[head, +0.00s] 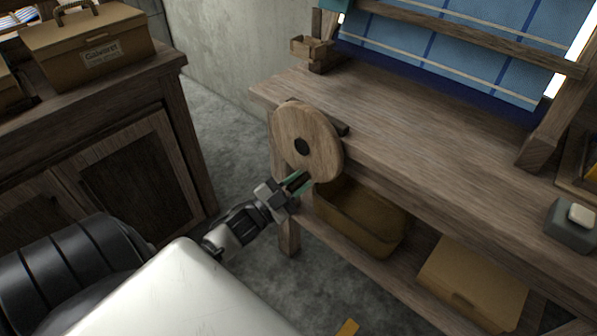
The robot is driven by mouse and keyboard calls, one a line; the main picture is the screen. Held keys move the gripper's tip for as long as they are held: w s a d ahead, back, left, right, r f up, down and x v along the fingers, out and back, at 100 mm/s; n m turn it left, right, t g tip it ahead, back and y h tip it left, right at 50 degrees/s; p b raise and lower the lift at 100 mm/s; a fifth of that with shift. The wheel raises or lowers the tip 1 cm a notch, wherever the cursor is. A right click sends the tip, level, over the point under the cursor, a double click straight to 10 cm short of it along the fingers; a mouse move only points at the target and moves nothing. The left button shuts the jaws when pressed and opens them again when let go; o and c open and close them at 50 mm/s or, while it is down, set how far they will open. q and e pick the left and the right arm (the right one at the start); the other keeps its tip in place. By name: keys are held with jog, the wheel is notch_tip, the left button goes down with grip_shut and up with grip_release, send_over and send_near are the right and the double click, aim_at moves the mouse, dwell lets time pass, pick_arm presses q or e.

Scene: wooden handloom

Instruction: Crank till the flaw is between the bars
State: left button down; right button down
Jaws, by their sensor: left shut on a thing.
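A round wooden crank wheel (300,133) with a dark hub is mounted at the left front of the loom's wooden bench. My left gripper (298,183) is at the wheel's lower edge, shut on what looks like the crank's handle, which is mostly hidden by the fingers. Blue cloth (440,42) with pale and dark stripes hangs on the loom at the top. A wooden bar (470,36) crosses in front of the cloth. No flaw can be made out on the visible cloth. My right gripper is not in view.
A wooden cabinet (105,95) with a labelled box (88,45) stands at left. A brown bin (358,215) and a cardboard box (472,282) sit on the shelf under the bench. A grey block with a pale top (572,228) sits at right. The bench top is mostly clear.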

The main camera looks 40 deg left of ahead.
pick_arm(q)
jog(key=shift+f, duration=0.1)
jog(key=c, duration=1)
grip_release()
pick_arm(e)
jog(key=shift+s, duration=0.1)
pick_arm(q)
jog(key=shift+o, duration=0.2)
jog(key=shift+s, duration=0.1)
jog(key=shift+s+a+f, duration=0.1)
jog(key=shift+s, duration=0.2)
jog(key=v, duration=1)
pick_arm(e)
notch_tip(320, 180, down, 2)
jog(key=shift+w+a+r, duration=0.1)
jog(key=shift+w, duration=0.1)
